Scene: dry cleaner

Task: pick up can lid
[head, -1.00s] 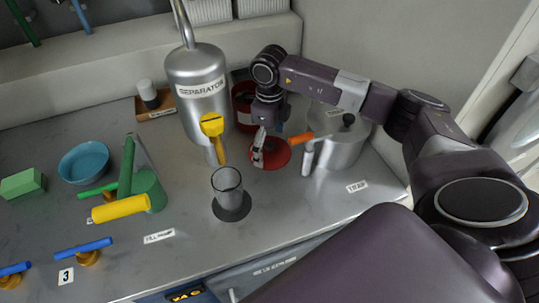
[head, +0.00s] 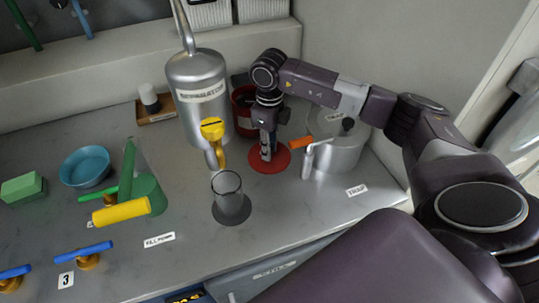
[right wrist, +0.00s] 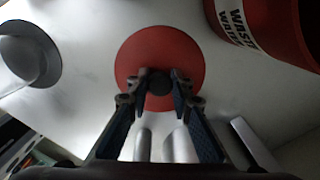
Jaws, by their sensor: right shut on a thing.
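The can lid is a flat red disc (head: 262,168) with a small dark knob, lying on the metal counter. In the right wrist view the lid (right wrist: 160,48) is below my right gripper, with its knob (right wrist: 159,87) between the fingertips. My right gripper (head: 268,153) points down over the lid, shut on the knob; its fingers hide part of the lid in the head view. I cannot see a gap between lid and counter. My left gripper is out of view.
The red waste water can (head: 241,121) stands behind the lid. A metal separator (head: 198,110) with a yellow handle is left, a clear beaker (head: 228,197) front left, and a metal tank (head: 338,157) with an orange handle right.

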